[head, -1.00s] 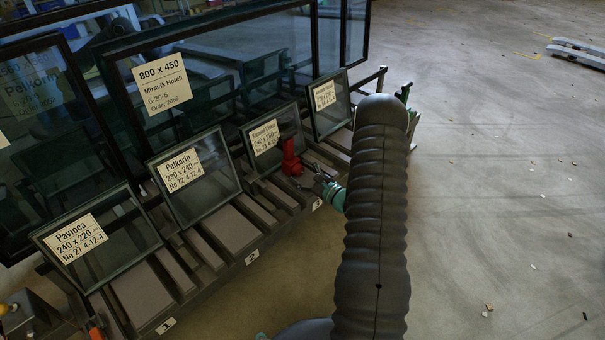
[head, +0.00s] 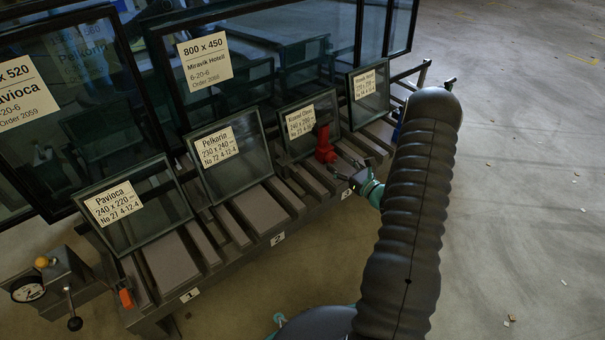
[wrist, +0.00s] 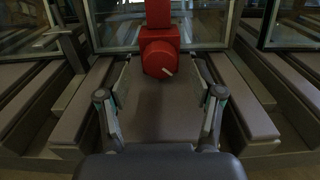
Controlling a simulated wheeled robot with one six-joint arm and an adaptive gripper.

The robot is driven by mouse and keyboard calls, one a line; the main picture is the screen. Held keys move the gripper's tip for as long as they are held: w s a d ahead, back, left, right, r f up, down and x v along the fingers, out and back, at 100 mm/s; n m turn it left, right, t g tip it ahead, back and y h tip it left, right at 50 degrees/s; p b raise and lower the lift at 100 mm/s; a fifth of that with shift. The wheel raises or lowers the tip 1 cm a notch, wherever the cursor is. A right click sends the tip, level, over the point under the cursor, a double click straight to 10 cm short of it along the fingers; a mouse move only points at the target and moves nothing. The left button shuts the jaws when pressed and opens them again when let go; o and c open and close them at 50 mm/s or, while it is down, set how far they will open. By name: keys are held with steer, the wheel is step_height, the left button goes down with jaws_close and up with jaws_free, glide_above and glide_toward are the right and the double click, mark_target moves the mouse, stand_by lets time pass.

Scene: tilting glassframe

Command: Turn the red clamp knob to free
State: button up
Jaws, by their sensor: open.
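The red clamp knob (wrist: 160,59) is round with a pale pointer line slanting toward the lower right, in the upper middle of the wrist view. It sits at the base of a red upright clamp (wrist: 158,14) in front of a glass pane. In the head view the red clamp (head: 324,145) stands before the third small pane, labelled with a white card. My gripper (wrist: 160,106) is open and empty, its two fingers apart on either side below the knob. In the head view my gripper (head: 353,168) is just right of and nearer than the clamp, not touching it.
Several framed panes lean on the rack, including the Pelkorin pane (head: 236,178) and Pavioca pane (head: 157,222). Grey slats (wrist: 258,105) flank the gripper. A gauge with a lever (head: 28,290) stands at lower left. Open floor (head: 530,200) lies right.

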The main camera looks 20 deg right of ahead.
steer(key=v, duration=1.2)
steer(key=s+a+r+n+g+y, duration=0.2)
steer(key=a+r+n+g, duration=0.4)
steer(key=a, duration=0.5)
steer(key=s+a+r+n+g+y, duration=0.3)
steer(key=a+r+n+g, duration=0.3)
steer(key=a+r+n, duration=0.4)
steer(key=shift+a+r+g+y, duration=0.4)
steer(key=shift+a+r+y, duration=0.2)
steer(key=shift+a+r, duration=0.25)
steer(key=shift+s, duration=0.1)
